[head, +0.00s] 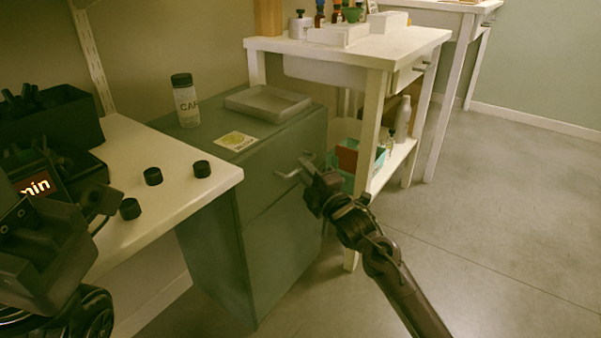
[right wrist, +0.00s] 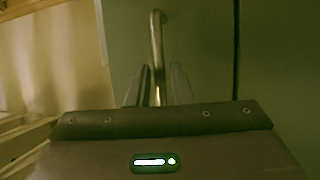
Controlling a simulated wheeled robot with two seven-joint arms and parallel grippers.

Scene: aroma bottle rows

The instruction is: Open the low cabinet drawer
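The low cabinet (head: 285,245) is grey-green and stands between the white desk and the white shelf table. Its upper drawer (head: 262,180) looks closed, with its front flush with the cabinet. The drawer's metal bar handle (head: 287,174) also shows in the right wrist view (right wrist: 157,38). My right gripper (head: 308,172) is at the handle. In the right wrist view its two fingers (right wrist: 160,85) stand on either side of the bar, with small gaps visible. Whether either finger touches it is unclear. My left gripper (head: 95,205) is at the lower left, and its fingers are not clear.
A labelled jar (head: 185,101), a grey tray (head: 267,103) and a card (head: 236,141) lie on the cabinet top. Black caps (head: 153,176) sit on the white desk (head: 195,195). The shelf table (head: 375,55) stands close on the right. The floor (head: 490,220) in front is clear.

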